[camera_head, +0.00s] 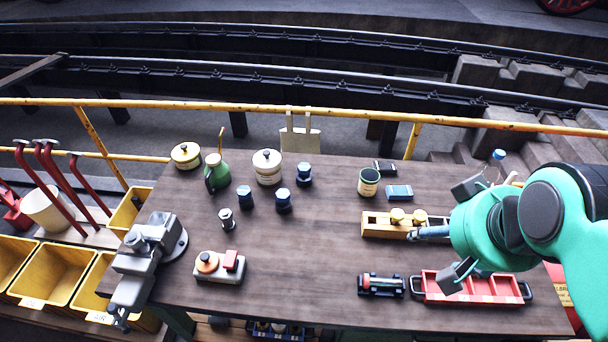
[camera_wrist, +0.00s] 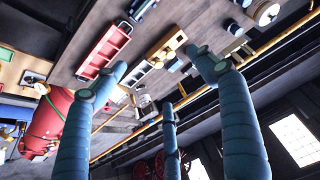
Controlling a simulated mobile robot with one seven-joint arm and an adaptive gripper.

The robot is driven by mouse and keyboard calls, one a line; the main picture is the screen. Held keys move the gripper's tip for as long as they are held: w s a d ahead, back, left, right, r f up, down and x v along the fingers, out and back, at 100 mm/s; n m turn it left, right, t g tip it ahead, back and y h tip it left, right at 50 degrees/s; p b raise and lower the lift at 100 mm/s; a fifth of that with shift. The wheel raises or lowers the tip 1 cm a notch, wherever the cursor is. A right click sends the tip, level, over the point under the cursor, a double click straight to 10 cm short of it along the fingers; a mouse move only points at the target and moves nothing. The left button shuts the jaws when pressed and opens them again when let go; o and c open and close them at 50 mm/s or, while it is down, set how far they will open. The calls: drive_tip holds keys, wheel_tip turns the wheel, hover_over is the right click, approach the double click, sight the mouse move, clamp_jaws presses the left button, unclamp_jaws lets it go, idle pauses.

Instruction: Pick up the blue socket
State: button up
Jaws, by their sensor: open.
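Three small dark-blue socket-like pieces stand upright on the wooden bench, left of centre in the head view: one on the left (camera_head: 245,197), one on the right (camera_head: 284,201) and one behind (camera_head: 305,175). I cannot tell which is the blue socket. My gripper (camera_head: 450,234) is open and empty over the bench's right side, well to the right of these pieces. Its three fingers are spread, and they also show in the wrist view (camera_wrist: 162,76). I cannot pick out the blue pieces for certain in the wrist view.
A wooden block tray (camera_head: 376,226) and a red tray (camera_head: 428,288) lie under and beside my gripper. A green oil can (camera_head: 217,176), cream pots (camera_head: 267,168), a dark green tin (camera_head: 368,182) and a grey vise (camera_head: 150,252) stand around. The bench's middle is clear.

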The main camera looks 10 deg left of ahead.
drive_tip(key=w+a+r+n+y+p, duration=0.1)
drive_tip(key=w+a+n+p, duration=0.35)
drive_tip(key=w, duration=1.15)
drive_tip(key=n+g+y, duration=0.2)
drive_tip(key=n, duration=0.3)
hover_over(306, 169)
drive_tip(key=s+d, duration=0.3)
wheel_tip(306, 169, down, 26)
drive_tip(key=shift+w, duration=0.2)
drive_tip(key=shift+a+f+m, duration=0.1)
drive_tip(key=shift+f+m, duration=0.15)
drive_tip(key=shift+x, duration=4.15)
drive_tip(key=shift+a+f, duration=0.1)
drive_tip(key=shift+x, duration=2.45)
